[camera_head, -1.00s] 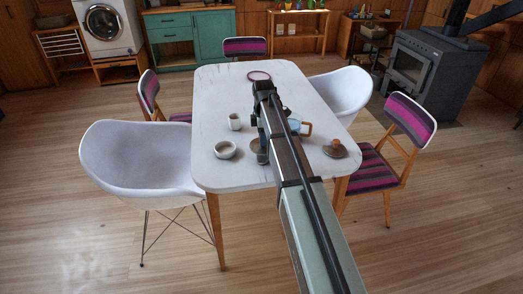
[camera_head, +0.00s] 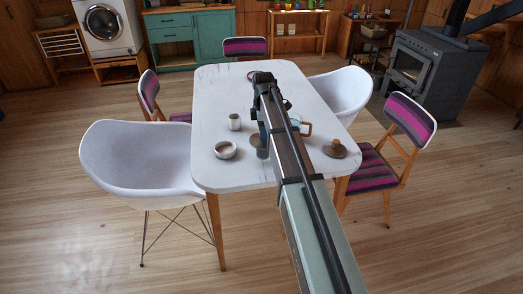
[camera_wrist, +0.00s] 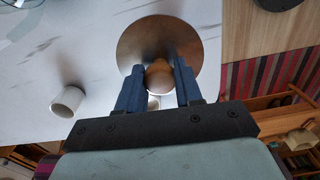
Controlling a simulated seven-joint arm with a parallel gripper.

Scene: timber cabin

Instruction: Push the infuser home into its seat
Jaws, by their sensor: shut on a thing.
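My gripper (camera_wrist: 158,82) has its two blue fingers on either side of a round wooden knob. The knob stands on a wide brown metallic disc, which I take to be the infuser (camera_wrist: 142,42). In the head view the disc (camera_head: 254,143) shows just left of my arm, above or on the near part of the table; I cannot tell which. My arm covers much of the gripper. What lies beneath the disc is hidden, so I cannot see the seat.
A brown knobbed lid (camera_head: 335,149) lies on the right. Chairs surround the table; its far left is clear.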

